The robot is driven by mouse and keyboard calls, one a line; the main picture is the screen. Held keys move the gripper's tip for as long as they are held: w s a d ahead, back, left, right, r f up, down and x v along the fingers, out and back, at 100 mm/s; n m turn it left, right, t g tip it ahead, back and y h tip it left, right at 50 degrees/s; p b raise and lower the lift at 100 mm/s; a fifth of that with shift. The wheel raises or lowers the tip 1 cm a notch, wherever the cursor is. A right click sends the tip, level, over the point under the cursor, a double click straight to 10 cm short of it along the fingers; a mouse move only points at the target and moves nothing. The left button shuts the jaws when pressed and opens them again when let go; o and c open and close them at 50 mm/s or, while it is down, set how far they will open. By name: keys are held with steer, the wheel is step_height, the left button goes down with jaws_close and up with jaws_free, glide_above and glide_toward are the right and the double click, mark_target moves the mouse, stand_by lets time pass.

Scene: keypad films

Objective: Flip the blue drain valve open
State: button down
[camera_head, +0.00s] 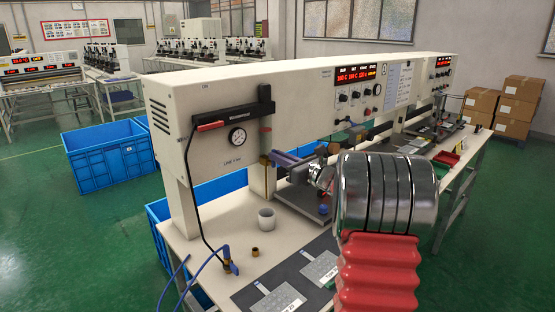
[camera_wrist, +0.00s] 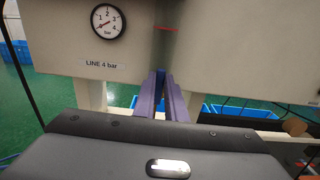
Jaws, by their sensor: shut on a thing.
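My gripper (camera_head: 274,155) has long purple fingers; it also shows in the wrist view (camera_wrist: 164,80). The fingers reach left to the brass-coloured bottom of the drain valve (camera_head: 264,160), under the clear filter bowl (camera_head: 265,130) on the cream cabinet. The fingertips are close together and shut on the valve; they hide most of its blue lever, so its angle cannot be told. In the wrist view, the bowl with a red line (camera_wrist: 165,28) stands just beyond the fingertips.
A pressure gauge (camera_head: 237,137) and a red lever (camera_head: 210,126) are on the cabinet, left of the bowl. Below, on the bench, are a white cup (camera_head: 266,218), a brass fitting (camera_head: 255,252) and another blue-handled valve (camera_head: 228,262) with a hose. Blue crates (camera_head: 105,160) stand on the floor.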

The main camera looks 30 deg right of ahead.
steer(key=c, duration=1.8)
jaws_free()
steer(key=s+d, duration=0.2)
steer(key=s, duration=1.1)
steer(key=shift+s, duration=0.35)
